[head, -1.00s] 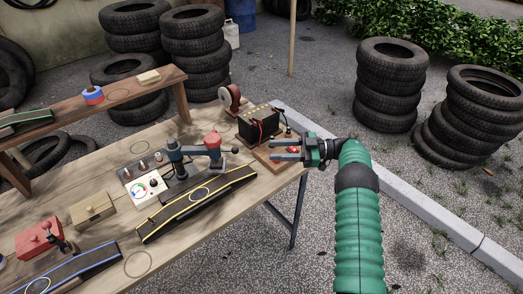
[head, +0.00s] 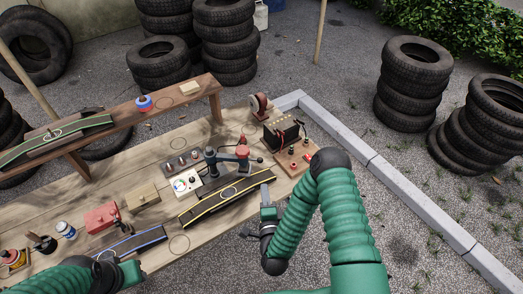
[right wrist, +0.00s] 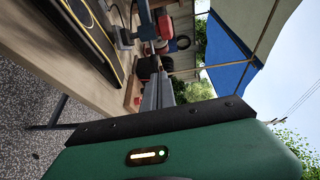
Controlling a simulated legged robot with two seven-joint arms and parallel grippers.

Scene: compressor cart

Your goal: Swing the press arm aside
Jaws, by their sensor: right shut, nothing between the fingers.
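The press arm (head: 227,156) is a teal bar on a teal post with a red head (head: 242,152) at its right end. It stands on the bench behind the yellow-edged ramp and reaches to the right. In the right wrist view the red head (right wrist: 164,24) shows near the top. My right gripper (head: 267,190) is shut and empty, at the bench's front edge, nearer than the press arm and apart from it. Its fingers also show in the right wrist view (right wrist: 157,92). My left gripper (head: 128,272) is at the lower left, its fingers not clear.
The yellow-edged ramp (head: 228,194) lies between my right gripper and the press. A battery (head: 282,132) and a board with red knobs (head: 297,158) are at the right. A raised shelf (head: 120,122) runs behind.

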